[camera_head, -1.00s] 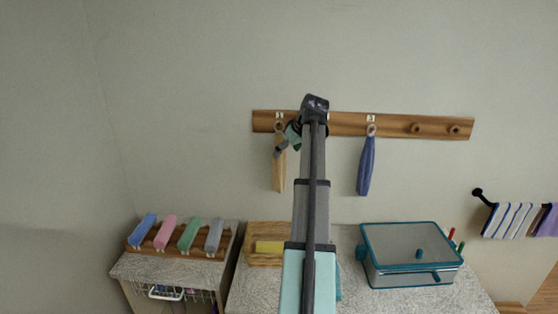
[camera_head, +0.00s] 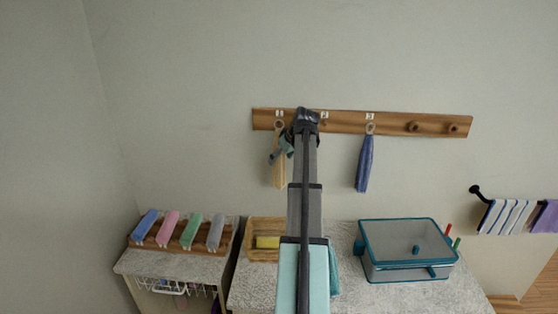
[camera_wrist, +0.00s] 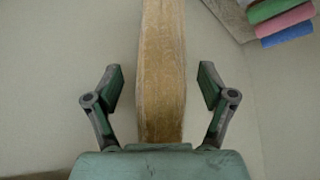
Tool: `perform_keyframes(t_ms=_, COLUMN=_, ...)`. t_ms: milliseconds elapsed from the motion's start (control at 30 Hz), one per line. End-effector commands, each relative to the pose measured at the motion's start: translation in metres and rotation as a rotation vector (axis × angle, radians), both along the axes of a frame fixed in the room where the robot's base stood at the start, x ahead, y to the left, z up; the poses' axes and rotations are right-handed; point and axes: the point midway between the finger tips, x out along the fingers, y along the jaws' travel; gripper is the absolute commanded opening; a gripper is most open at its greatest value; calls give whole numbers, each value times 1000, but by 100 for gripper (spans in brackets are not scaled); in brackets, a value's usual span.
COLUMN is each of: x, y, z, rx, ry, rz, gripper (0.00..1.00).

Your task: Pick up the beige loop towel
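The beige loop towel (camera_head: 279,172) hangs by its loop from the peg marked 1 on the wooden rail. In the wrist view the towel (camera_wrist: 162,70) runs as a long strip between the two fingers of my gripper (camera_wrist: 160,85). The fingers are open, with a gap to the towel on each side. In the head view my gripper (camera_head: 281,150) is at the upper part of the towel, and my arm stands just right of it. My gripper covers part of the towel there.
The wooden rail (camera_head: 392,122) also bears a blue loop towel (camera_head: 364,164) on peg 3. Below are rolled towels on a wooden rack (camera_head: 176,247), a basket (camera_head: 254,226) with a yellow item, and a teal-edged glass box (camera_head: 399,240).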

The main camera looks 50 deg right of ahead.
Motion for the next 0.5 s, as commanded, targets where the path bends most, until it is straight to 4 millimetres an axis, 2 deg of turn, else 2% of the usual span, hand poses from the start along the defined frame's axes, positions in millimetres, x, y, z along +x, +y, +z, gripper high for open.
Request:
perform_keyframes(t_ms=33, x=0, y=0, z=0, rx=0, ry=0, rz=0, gripper=53)
perform_keyframes(t_ms=100, x=0, y=0, z=0, rx=0, ry=0, rz=0, gripper=29)
perform_keyframes(t_ms=133, x=0, y=0, z=0, rx=0, ry=0, rz=0, gripper=22)
perform_keyframes(t_ms=500, x=0, y=0, z=0, rx=0, ry=1, rz=0, gripper=21)
